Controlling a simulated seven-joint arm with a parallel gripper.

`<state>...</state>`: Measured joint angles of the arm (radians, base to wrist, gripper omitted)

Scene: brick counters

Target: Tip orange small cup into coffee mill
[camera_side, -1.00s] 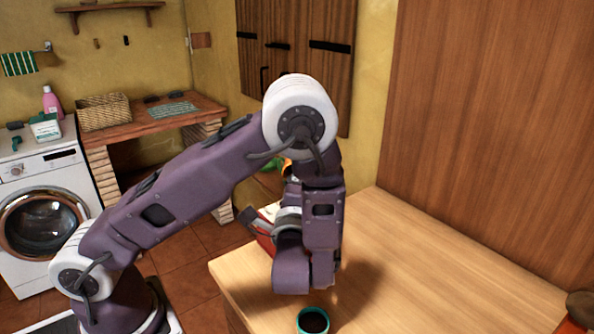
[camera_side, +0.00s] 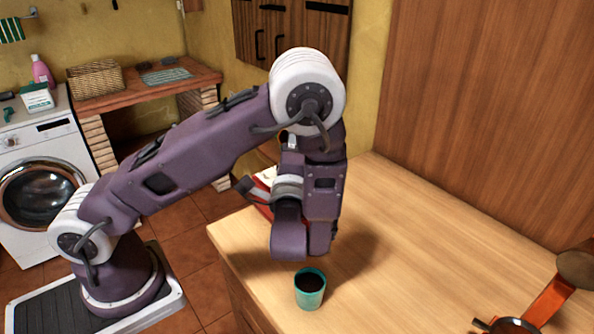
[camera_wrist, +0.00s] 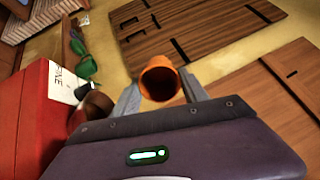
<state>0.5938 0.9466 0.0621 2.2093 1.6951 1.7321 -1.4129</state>
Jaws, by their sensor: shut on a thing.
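The orange small cup (camera_wrist: 160,82) is between my gripper's (camera_wrist: 160,95) two fingers in the wrist view, and the fingers are shut on it. Its round mouth partly faces the wrist camera; I cannot tell what is inside. In the side view my gripper points down over the wooden counter, and my wrist hides the orange cup and fingertips. At the lower right of the side view an orange crank arm (camera_side: 550,303) with a brown knob (camera_side: 575,268) reaches over a dark round top (camera_side: 512,327). This looks like the coffee mill, cut off by the frame, well apart from my gripper.
A teal cup (camera_side: 310,289) with dark contents stands on the wooden counter (camera_side: 420,240), just in front of my wrist. A red object with a white label (camera_wrist: 62,82) is beside my gripper, partly hidden in the side view.

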